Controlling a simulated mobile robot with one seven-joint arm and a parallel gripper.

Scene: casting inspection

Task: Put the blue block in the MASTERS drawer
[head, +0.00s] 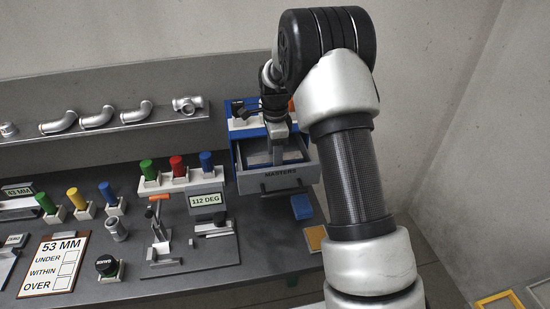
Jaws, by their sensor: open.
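The blue block (301,206) lies on the grey bench, to the right of and in front of the MASTERS drawer. The MASTERS drawer (278,183) is grey, labelled on its front, and pulled out of a blue cabinet (235,130). Part of its inside shows, with no object clearly visible in it. My gripper (278,155) is open and points down at the drawer's inside, apart from the blue block. Its fingertips are small and partly unclear against the drawer, and my arm covers the area to the right.
A white rack (180,183) with green, red and blue capped pieces stands left of the drawer. A gauge stand with a 112 DEG display (206,200) is in front of it. Pipe fittings line the shelf (160,118).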

